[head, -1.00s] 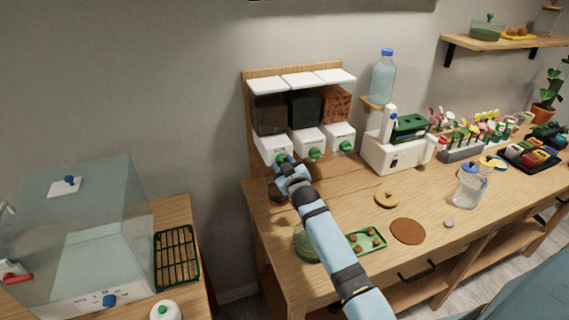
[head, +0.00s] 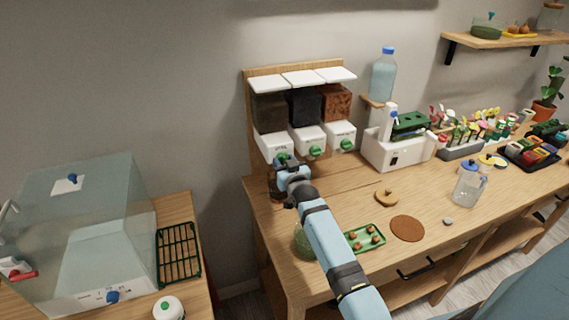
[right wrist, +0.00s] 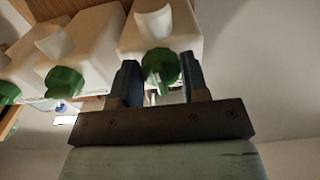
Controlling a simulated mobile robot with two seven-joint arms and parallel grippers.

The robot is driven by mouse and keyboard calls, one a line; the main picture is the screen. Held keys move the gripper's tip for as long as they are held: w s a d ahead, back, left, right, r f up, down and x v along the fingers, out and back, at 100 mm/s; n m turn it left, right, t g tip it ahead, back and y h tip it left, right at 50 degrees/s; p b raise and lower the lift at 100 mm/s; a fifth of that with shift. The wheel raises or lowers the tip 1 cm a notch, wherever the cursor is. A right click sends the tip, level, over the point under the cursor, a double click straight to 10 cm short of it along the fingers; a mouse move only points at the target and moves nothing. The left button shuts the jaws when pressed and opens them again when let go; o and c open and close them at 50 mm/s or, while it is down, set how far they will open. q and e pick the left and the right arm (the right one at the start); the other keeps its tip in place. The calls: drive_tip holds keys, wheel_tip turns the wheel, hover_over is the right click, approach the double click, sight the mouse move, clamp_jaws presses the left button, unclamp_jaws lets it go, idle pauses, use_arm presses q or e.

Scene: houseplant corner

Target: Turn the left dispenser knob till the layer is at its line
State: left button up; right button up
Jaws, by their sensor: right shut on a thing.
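The left dispenser (head: 272,145) is a white box under a clear bin of dark brown soil (head: 269,113), first of three on a wooden stand. My right gripper (head: 283,163) is at its green knob (head: 282,157). In the right wrist view the fingers of the right gripper (right wrist: 160,82) stand on either side of the green knob (right wrist: 158,66), shut on it. A glass jar (head: 272,188) with something dark in it stands below, mostly hidden by my gripper and wrist. Its layer and line cannot be made out. My left gripper is not in view.
The middle dispenser (head: 308,139) and right dispenser (head: 341,135) stand close beside it, each with a green knob. A green tray (head: 366,239) with brown pellets and a round brown mat (head: 407,229) lie in front. A glass-sided case (head: 90,220) stands at left.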

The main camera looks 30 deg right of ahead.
drive_tip(key=o, duration=0.9)
drive_tip(key=b+v, duration=0.2)
drive_tip(key=v, duration=1.1)
drive_tip(key=shift+s, duration=0.4)
drive_tip(key=shift+a+f, duration=0.1)
